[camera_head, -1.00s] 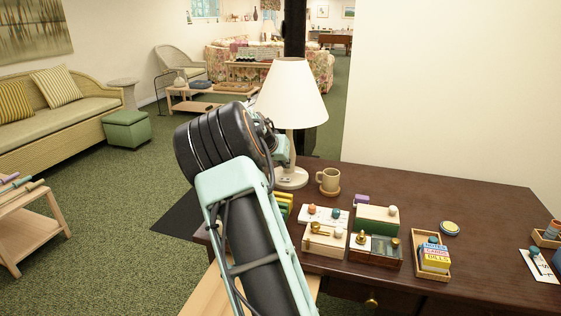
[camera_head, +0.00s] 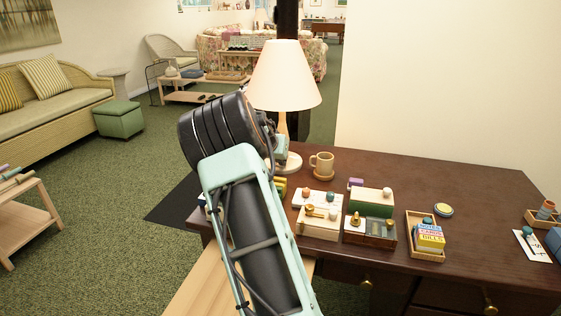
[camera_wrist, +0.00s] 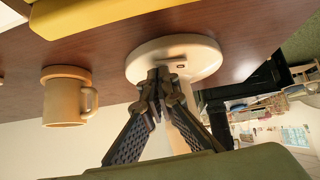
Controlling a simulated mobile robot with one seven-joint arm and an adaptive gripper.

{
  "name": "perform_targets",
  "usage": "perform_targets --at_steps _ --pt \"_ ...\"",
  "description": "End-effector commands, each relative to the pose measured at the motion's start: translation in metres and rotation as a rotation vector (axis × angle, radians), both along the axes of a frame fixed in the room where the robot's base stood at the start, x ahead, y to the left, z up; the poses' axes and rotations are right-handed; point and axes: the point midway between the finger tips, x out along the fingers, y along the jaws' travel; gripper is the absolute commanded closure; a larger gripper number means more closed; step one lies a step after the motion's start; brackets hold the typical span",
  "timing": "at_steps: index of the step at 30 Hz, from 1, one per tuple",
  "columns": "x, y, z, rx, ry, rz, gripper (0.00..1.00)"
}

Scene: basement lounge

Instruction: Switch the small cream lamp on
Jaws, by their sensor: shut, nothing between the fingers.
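The small cream lamp (camera_head: 285,75) stands at the desk's far left edge, with a wide shade on a slim stem. Its shade has a warm peach tone in the head view. In the wrist view, seen upside down, its round base (camera_wrist: 205,58) carries a small dark switch slot (camera_wrist: 180,66). My gripper (camera_wrist: 162,78) is shut and empty, its fingertips at the base beside the switch; I cannot tell whether they touch it. In the head view my arm hides the fingers and part of the base.
A mug (camera_head: 321,163) on a coaster stands close to the right of the lamp; it also shows in the wrist view (camera_wrist: 64,100). Small boxes (camera_head: 372,202) and a card tray (camera_head: 427,234) cover the desk's middle. The desk (camera_head: 470,190) has bare wood toward the back right.

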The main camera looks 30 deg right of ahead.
Motion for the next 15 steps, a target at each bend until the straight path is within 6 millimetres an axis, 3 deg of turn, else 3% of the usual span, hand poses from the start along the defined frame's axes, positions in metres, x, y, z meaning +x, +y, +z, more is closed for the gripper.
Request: perform_targets --at_steps 15 --pt "0.0084 0.0085 0.0028 -0.001 0.006 0.003 1.0"
